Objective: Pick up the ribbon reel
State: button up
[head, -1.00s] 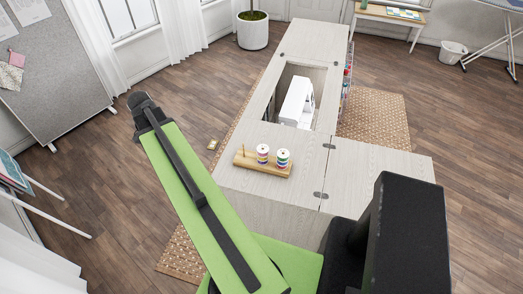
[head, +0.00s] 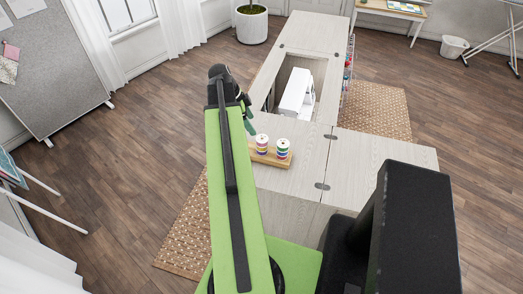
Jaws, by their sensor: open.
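Two upright stacks of coloured reels stand on a wooden holder (head: 276,159) on the pale cabinet top. The left stack (head: 262,144) and the right stack (head: 282,149) both have white tops and several coloured bands. I cannot tell which of these is the ribbon reel. My gripper (head: 249,122) hangs at the end of my green arm, just left of and beyond the left stack in the picture, apart from it. It is open and looks empty. My arm hides the left end of the holder.
The pale cabinet (head: 365,152) has an open well with a white sewing machine (head: 297,94) in it, behind the reels. The cabinet top to the right of the holder is clear. A woven rug (head: 190,230) lies on the floor at the left.

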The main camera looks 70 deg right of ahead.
aim_at(261, 138)
jog(key=b+x, duration=0.8)
jog(key=x, duration=0.2)
jog(key=shift+s+f, duration=0.15)
jog(key=shift+f, duration=0.05)
jog(key=shift+r, duration=0.15)
jog(key=c, duration=1.4)
